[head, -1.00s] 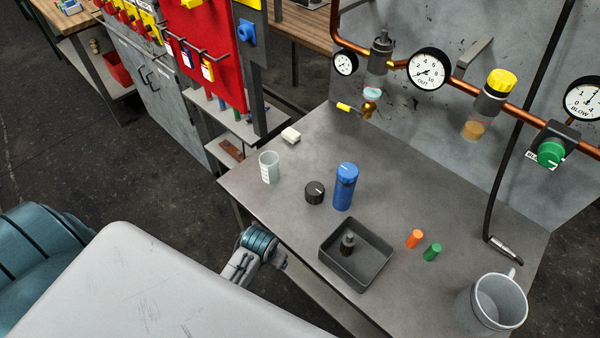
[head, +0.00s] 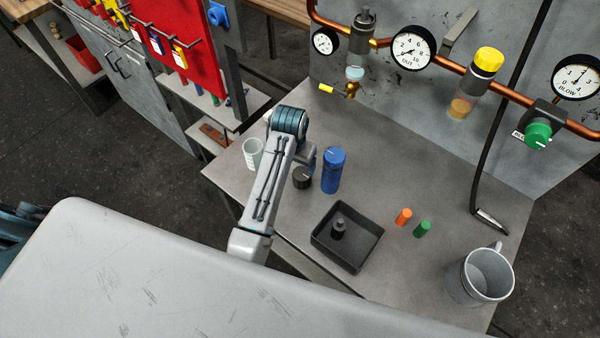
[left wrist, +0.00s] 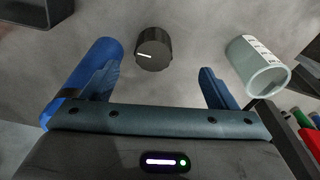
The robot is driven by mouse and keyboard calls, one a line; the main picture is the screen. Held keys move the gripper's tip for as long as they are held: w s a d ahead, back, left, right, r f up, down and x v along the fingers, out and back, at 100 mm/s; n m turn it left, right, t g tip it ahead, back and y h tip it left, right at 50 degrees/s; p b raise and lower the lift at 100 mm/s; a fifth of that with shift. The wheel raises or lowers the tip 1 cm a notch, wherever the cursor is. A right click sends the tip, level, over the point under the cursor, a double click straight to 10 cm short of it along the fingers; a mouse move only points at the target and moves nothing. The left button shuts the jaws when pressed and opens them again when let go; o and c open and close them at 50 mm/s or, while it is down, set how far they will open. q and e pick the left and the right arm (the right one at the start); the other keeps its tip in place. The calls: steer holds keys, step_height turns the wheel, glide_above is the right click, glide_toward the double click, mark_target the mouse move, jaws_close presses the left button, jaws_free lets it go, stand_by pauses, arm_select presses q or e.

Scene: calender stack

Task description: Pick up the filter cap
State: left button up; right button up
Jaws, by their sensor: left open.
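A round black cap (head: 302,178) with a white line, which looks like the filter cap, stands on the grey bench just left of a blue bottle (head: 332,171). In the left wrist view the cap (left wrist: 153,48) lies ahead of the fingertips, between their lines and apart from them. My left gripper (left wrist: 156,78) is open and empty; the blue bottle (left wrist: 96,72) is close beside its left finger. In the head view my left arm reaches over the bench and hides most of the gripper. My right gripper is not in view.
A clear measuring cup (head: 252,152) stands left of the arm; it also shows in the left wrist view (left wrist: 257,68). A black tray (head: 350,262) holds a dark fitting (head: 338,229). Orange (head: 404,217) and green (head: 423,229) cylinders and a grey mug (head: 480,278) stand right.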

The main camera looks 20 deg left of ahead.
arm_select(q)
steer(key=shift+w+d+r, duration=0.35)
steer(key=shift+w+r, duration=0.05)
steer(key=shift+w, duration=0.3)
steer(key=shift+w+d, duration=0.1)
steer(key=shift+w, duration=0.1)
steer(key=p, duration=0.2)
glide_above(302, 173)
steer(key=f, duration=0.5)
steer(key=shift+s, duration=0.35)
steer(key=f, duration=0.1)
steer(key=f+p, duration=0.1)
steer(key=f, duration=0.1)
steer(key=f+p, duration=0.1)
steer(key=shift+w+f, duration=0.2)
steer(key=shift+w, duration=0.1)
steer(key=shift+w+f, duration=0.1)
steer(key=shift+f, duration=0.35)
steer(key=c, duration=1)
steer(key=shift+c, duration=0.3)
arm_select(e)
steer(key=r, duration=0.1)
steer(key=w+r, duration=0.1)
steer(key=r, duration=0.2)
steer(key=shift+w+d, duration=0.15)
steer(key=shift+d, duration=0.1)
arm_select(q)
steer(key=shift+r, duration=0.1)
